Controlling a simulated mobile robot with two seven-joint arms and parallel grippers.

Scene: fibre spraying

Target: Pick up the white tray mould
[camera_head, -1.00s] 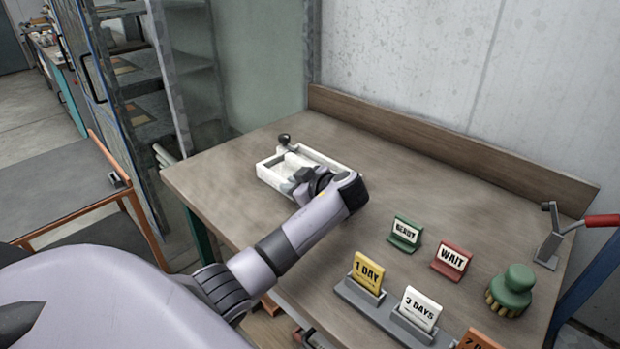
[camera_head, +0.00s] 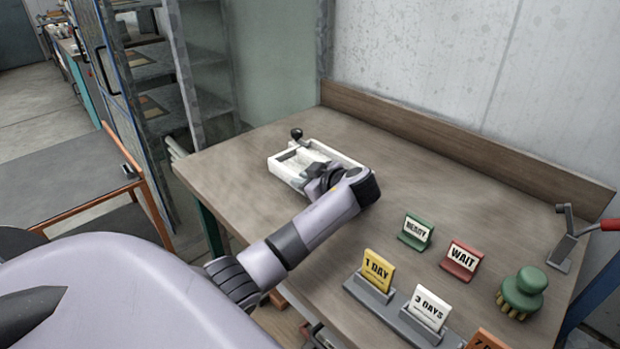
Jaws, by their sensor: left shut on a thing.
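The white tray mould (camera_head: 345,158) is a shallow white frame with inner parts and a dark round knob at its far left corner. It is on or just above the far left part of the wooden table; I cannot tell which. My left gripper (camera_head: 312,178) is at the mould's near side, shut on it. My wrist hides the fingertips and part of the near rim. My right gripper is not in view.
The wooden table (camera_head: 420,185) carries a green READY sign (camera_head: 416,231), a red WAIT sign (camera_head: 461,260), a yellow 1 DAY card (camera_head: 377,270), a white 3 DAYS card (camera_head: 429,308) and a green brush (camera_head: 522,290). A raised board (camera_head: 460,145) edges the back.

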